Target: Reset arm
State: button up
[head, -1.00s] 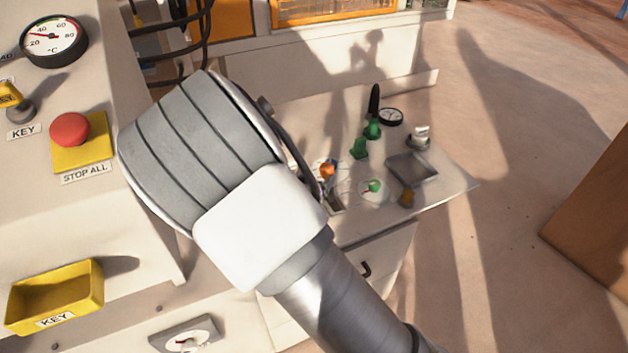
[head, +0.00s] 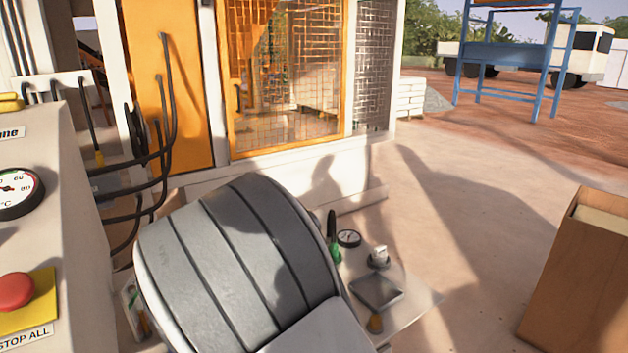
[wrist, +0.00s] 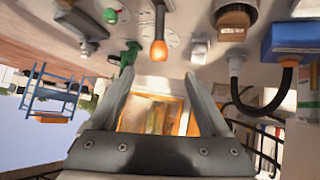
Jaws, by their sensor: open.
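My gripper (wrist: 160,75) shows in the wrist view, with its two grey fingers spread wide apart. Nothing is held between them. Behind the gap are an orange-tipped knob or lamp (wrist: 159,50) and an orange-framed window (wrist: 155,115). The wrist picture appears upside down. In the head view my large grey arm link fills the lower middle and hides part of the bench; the gripper itself does not show there.
A panel at the left bears a red stop button (head: 15,290) and a dial gauge (head: 17,192). A low bench (head: 415,293) holds a small grey tray (head: 377,291) and a green item (head: 333,250). A brown box (head: 575,275) stands at right. Open floor lies between.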

jog(key=s+d+r+m+g+y+p, duration=0.1)
jog(key=s+d+r+y, duration=0.15)
jog(key=r, duration=0.35)
jog(key=s+d+r+g+y+p, duration=0.1)
jog(key=s+d+r+g, duration=0.15)
jog(key=r, duration=0.45)
jog(key=s+d+r+h+p, duration=0.1)
jog(key=s+d+r, duration=0.6)
jog(key=s, duration=0.3)
jog(key=s+d+r+h+p, duration=0.2)
jog(key=s+d+r, duration=0.5)
jog(key=s+d, duration=0.2)
jog(key=shift+s+d+m+g, duration=0.35)
jog(key=shift+s+m+g, duration=0.1)
jog(key=shift+s, duration=0.25)
